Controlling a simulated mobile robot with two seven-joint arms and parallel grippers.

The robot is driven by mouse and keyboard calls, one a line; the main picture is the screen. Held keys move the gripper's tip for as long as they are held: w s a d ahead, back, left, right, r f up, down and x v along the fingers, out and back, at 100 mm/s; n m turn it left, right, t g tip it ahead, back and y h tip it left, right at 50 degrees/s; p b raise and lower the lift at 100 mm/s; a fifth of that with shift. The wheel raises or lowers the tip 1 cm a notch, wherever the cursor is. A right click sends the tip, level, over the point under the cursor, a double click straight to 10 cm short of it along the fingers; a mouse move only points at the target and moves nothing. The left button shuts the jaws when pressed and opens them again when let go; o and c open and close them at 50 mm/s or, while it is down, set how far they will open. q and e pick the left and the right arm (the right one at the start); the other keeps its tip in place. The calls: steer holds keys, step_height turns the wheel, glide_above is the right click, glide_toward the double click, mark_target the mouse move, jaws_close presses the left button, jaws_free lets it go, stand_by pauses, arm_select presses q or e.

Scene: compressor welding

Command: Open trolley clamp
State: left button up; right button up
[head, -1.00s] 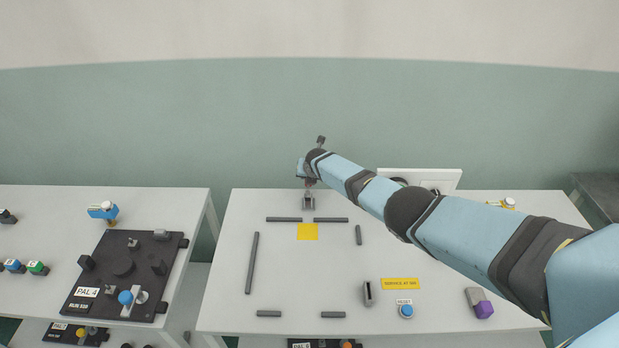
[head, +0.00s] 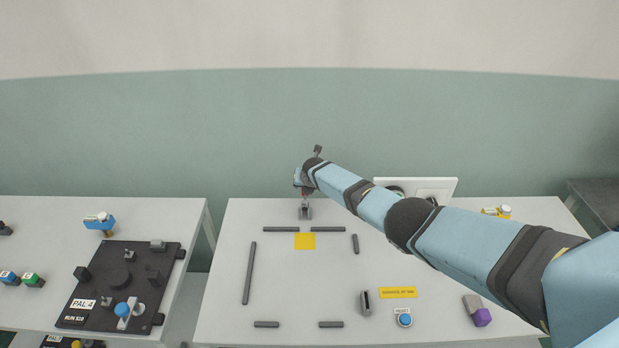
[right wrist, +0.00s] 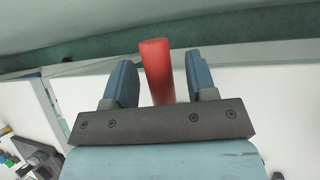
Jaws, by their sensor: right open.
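A red cylindrical handle (right wrist: 157,72) stands between the two blue fingers of my right gripper (right wrist: 160,66) in the right wrist view. The fingers are open, with a visible gap to the handle on each side. In the head view my right gripper (head: 303,184) is over the back edge of the middle table, just above a small grey bracket (head: 305,211). The gripper and wrist hide most of what is above the bracket, so I cannot tell how the handle joins it. My left gripper is not in view.
The middle table (head: 222,300) carries grey strips around a yellow square (head: 305,241), and a blue button (head: 404,320) at the front. The left table holds a dark PAL 4 plate (head: 140,264). A white panel (head: 440,186) stands behind my right arm.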

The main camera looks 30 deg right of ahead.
steer(key=p+v, duration=0.2)
steer(key=v, duration=0.3)
steer(key=shift+r+p, duration=0.1)
steer(key=shift+p, duration=0.25)
steer(key=v, duration=0.8)
steer(key=shift+s, duration=0.1)
steer(key=shift+s, duration=0.1)
